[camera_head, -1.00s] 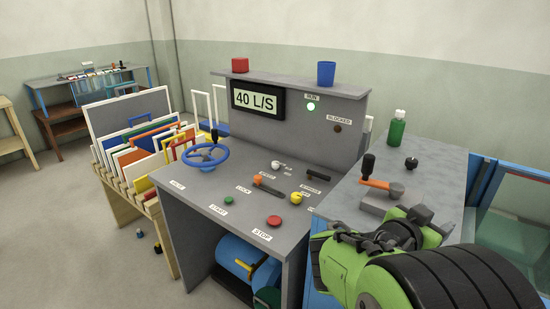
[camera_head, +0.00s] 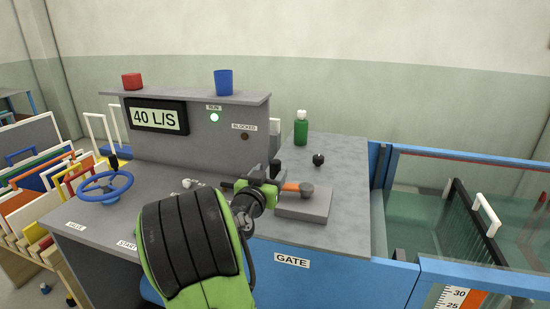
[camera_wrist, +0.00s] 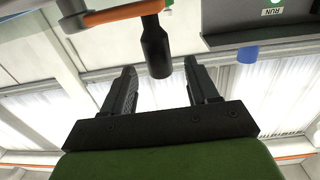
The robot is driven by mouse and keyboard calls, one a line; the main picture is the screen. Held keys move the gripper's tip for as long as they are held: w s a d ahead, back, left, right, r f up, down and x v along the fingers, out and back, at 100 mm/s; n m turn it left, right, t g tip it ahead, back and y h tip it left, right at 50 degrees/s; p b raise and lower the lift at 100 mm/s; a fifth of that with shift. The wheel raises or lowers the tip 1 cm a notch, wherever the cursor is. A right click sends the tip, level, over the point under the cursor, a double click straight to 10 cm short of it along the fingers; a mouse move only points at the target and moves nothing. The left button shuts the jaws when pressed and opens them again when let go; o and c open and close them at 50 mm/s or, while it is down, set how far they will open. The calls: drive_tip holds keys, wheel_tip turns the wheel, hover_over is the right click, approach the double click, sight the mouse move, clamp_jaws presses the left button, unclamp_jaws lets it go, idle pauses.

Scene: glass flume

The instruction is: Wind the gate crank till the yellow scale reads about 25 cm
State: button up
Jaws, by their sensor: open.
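The gate crank's orange arm (camera_head: 291,187) sits over a grey block (camera_head: 312,206) behind the GATE label in the head view. Its black handle is hidden there by my gripper (camera_head: 262,186). In the wrist view the orange arm (camera_wrist: 125,13) crosses the top and the black handle (camera_wrist: 155,45) points down towards my gripper (camera_wrist: 160,68). The two fingers stand open, one on each side of the handle's end, with gaps visible. The scale (camera_head: 456,298), white and orange, is cut off at the bottom edge, with 30 and 25 legible; its reading cannot be told.
A green bottle (camera_head: 301,128) and a black knob (camera_head: 318,159) stand behind the crank. The control desk with a blue wheel (camera_head: 105,187) and a 40 L/S display (camera_head: 157,116) lies left. The glass flume (camera_head: 480,190) lies right.

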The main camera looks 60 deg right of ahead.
sight(277, 163)
drive_tip(key=d, duration=0.2)
drive_tip(key=d+p, duration=0.1)
drive_tip(key=d, duration=0.3)
drive_tip(key=shift+w+d, duration=0.2)
drive_tip(key=shift+w, duration=0.2)
clamp_jaws()
